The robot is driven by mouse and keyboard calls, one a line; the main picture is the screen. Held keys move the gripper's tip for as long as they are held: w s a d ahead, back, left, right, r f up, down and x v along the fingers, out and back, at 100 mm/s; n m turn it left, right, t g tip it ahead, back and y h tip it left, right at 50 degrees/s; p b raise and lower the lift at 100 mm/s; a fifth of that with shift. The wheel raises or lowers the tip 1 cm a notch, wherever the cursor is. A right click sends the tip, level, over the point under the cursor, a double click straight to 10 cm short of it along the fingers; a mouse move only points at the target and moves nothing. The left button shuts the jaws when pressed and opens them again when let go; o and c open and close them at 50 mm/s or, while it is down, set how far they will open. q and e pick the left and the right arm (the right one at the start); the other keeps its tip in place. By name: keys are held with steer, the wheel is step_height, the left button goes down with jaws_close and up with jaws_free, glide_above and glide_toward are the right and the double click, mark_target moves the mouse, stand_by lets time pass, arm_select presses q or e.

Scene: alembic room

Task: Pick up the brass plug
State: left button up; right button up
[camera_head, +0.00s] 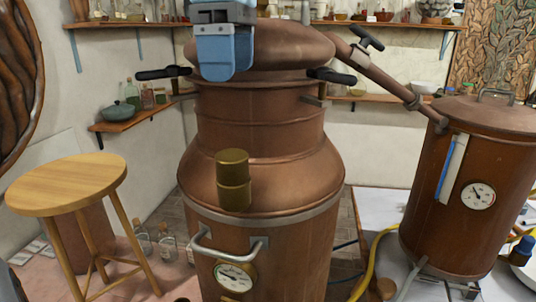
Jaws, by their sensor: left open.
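The brass plug (233,180) is a short, dull-gold cylinder in two stacked sections. It appears upright against the sloping shoulder of the large copper still (300,178), above the curved metal handle. My left gripper (224,68), grey with blue fingers, is at the top of the view in front of the still's domed head. It is open, well above the plug and apart from it. The gap between its fingers is hard to see from this side. My right gripper is not in view.
A round wooden stool (68,184) stands at left. Black clamp handles stick out from the still's neck. A copper pipe (385,75) runs right to a smaller copper vessel (480,185) on a white table. Glass bottles (167,243) stand on the floor.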

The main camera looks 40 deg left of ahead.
mark_target(232, 154)
arm_select(q)
steer(key=f, duration=0.4)
steer(key=shift+s+f, duration=0.15)
steer(key=shift+s, duration=0.25)
steer(key=f, duration=0.3)
steer(key=shift+w+f, duration=0.3)
steer(key=shift+f, duration=0.3)
steer(key=shift+f+p, duration=0.3)
steer(key=shift+p, duration=0.1)
steer(key=f, duration=0.2)
steer(key=f+p, duration=0.1)
steer(key=shift+a+f, duration=0.25)
steer(key=shift+f, duration=0.55)
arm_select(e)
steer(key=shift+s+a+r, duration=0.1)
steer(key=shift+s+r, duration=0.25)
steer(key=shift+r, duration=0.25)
arm_select(q)
steer(key=c, duration=1.1)
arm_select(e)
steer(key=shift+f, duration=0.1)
